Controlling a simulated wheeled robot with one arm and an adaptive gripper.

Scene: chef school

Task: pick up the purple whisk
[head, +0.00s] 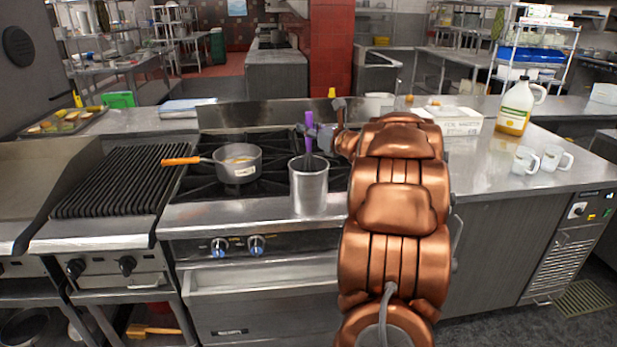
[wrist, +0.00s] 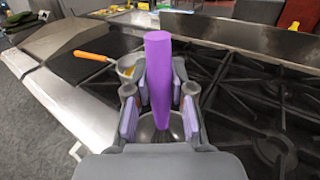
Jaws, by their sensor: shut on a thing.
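The purple whisk stands upright in a tall metal container (head: 309,188) at the front edge of the stove. Its purple handle (head: 308,120) rises above the rim, and its lower part is hidden inside the container. In the wrist view the purple handle (wrist: 159,75) runs between the two fingers. My gripper (head: 322,134) comes in from the right over the stove and is shut on the handle. In the wrist view my gripper (wrist: 160,105) has a finger on each side of the handle.
A small pot (head: 238,165) with an orange handle sits on the stove to the left, beside a ribbed grill (head: 120,180). A jug (head: 517,107), two white mugs (head: 540,160) and a white box (head: 455,121) stand on the right counter. The burner grates are otherwise mostly clear.

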